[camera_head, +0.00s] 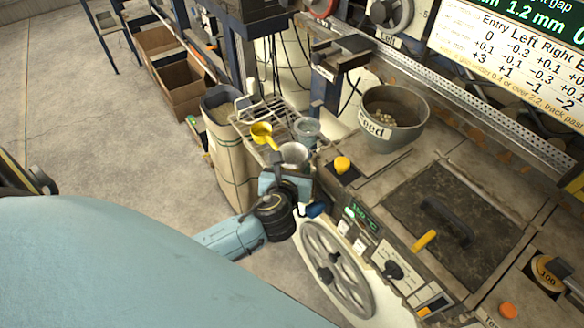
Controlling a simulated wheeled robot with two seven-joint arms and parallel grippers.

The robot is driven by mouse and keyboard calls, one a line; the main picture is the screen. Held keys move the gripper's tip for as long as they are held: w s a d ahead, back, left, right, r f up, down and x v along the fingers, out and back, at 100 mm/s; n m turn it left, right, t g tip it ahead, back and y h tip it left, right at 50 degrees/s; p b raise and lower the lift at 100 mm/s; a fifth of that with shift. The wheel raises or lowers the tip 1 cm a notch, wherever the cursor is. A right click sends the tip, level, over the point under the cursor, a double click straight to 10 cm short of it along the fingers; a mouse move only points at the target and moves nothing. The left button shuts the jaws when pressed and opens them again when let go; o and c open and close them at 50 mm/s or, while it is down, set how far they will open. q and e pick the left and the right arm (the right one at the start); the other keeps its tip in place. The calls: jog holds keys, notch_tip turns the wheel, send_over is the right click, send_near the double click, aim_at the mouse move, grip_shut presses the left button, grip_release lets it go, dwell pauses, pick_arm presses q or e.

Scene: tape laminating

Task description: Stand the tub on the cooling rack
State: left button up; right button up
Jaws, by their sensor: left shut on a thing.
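A small grey metal tub (294,154) sits upright between the fingers of my left gripper (291,172), which is shut on it. The gripper's blue and black body hides the tub's lower part. The cooling rack (259,110), a wire grid, lies just behind and to the left of the tub. I cannot tell whether the tub touches the rack. A yellow scoop (262,131) and a second small grey vessel (307,128) are at the rack's near and right parts. My right gripper is not in view.
A large grey bucket marked "Feed" (379,133) stands on the machine bench to the right. A spoked handwheel (338,268) is on the machine's front below. A tall brown paper sack (232,160) stands left of the rack. Open cardboard boxes (180,82) are farther back.

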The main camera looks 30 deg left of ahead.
pick_arm(q)
jog(key=o, duration=0.7)
jog(key=shift+f, duration=0.1)
jog(key=shift+o, duration=0.3)
